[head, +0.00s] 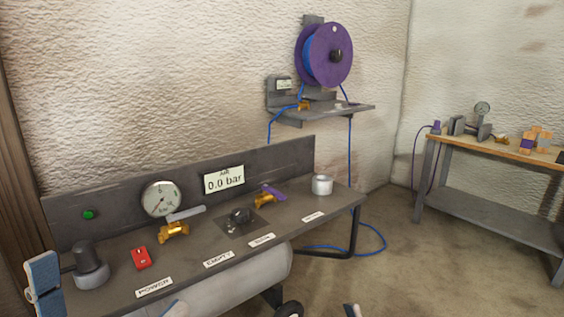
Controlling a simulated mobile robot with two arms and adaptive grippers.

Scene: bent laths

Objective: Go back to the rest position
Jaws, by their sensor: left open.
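My left gripper (106,290) is low at the left of the head view, in front of the bench's near left end. One blue-padded finger stands upright at the left edge, and another blue tip shows at the bottom edge. The jaws are apart, and I see nothing held between them.
A tank (240,278) is below. A purple hose reel (340,55) is on the wall. A wooden-topped table (480,140) stands right. Floor between is mostly clear.

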